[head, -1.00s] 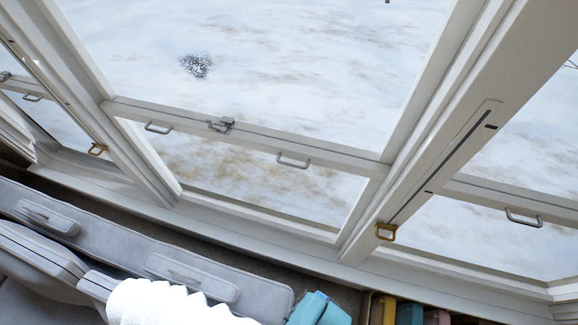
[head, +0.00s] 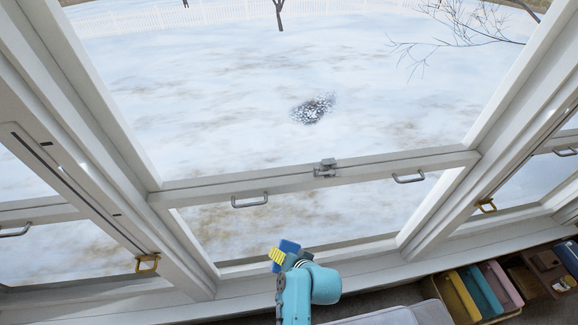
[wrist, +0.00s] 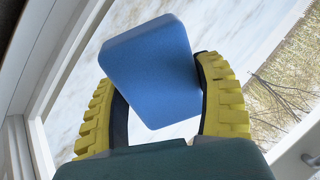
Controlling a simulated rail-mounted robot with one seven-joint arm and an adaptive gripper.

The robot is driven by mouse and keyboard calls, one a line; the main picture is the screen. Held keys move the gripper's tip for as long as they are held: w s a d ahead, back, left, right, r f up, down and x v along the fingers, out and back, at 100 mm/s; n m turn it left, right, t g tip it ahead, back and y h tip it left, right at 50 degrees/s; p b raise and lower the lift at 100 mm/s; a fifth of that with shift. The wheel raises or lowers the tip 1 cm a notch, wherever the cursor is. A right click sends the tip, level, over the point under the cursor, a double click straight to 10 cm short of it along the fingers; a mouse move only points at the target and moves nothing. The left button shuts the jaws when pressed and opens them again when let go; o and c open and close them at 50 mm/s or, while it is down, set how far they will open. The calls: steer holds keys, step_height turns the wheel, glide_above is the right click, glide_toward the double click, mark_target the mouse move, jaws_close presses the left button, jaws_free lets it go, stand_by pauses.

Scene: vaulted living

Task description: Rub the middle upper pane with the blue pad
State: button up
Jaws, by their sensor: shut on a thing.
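The middle upper pane (head: 230,90) fills the centre of the head view, with a grey-white speckled patch (head: 313,107) showing on it right of centre. My gripper (head: 279,256) is in front of the lower sash, below the patch and apart from the upper pane in the picture. It is shut on the blue pad (head: 290,246). In the wrist view the blue pad (wrist: 155,70) sits tilted between the two ridged yellow fingers of my gripper (wrist: 165,105). The pad's far face is hidden.
A sash rail (head: 280,182) with a grey latch (head: 325,168) and two handles (head: 250,200) (head: 408,178) lies under the upper pane. Thick posts stand at both sides, with yellow pulls (head: 147,262) (head: 487,206). Coloured bins (head: 480,293) and grey cushions (head: 385,317) lie below.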

mark_target(337, 111)
steer(key=w+r+m+t+b, duration=0.3)
steer(key=w+r+t, duration=0.5)
steer(key=r, duration=0.7)
step_height(337, 111, up, 21)
steer(key=w+d+m+t+h+b, duration=0.1)
steer(key=w+d+t+b, duration=0.15)
steer(key=t, duration=0.25)
steer(key=shift+f+b+x, duration=0.2)
steer(key=shift+x, duration=1.3)
steer(key=shift+f+b+x, duration=0.15)
steer(key=shift+f+x, duration=0.1)
steer(key=shift+x, duration=1.25)
steer(key=shift+x, duration=1)
steer(key=shift+f, duration=0.25)
steer(key=shift+w+d+f+b, duration=0.1)
steer(key=shift+w+d+b, duration=0.15)
steer(key=shift+d+b, duration=0.85)
steer(key=shift+w+d+b, duration=0.25)
steer(key=shift+d+b, duration=0.1)
steer(key=shift+d, duration=1.35)
steer(key=shift+w+d+f+b, duration=0.1)
steer(key=shift+w+d+b, duration=0.1)
steer(key=shift+d+b, duration=0.85)
steer(key=shift+w+d+r+b, duration=0.15)
steer(key=shift+d+b, duration=0.1)
steer(key=shift+d, duration=0.8)
steer(key=shift+w+d+r+b, duration=0.1)
steer(key=shift+w+d+b, duration=0.1)
steer(key=shift+d, duration=0.85)
steer(key=shift+a+f, duration=0.1)
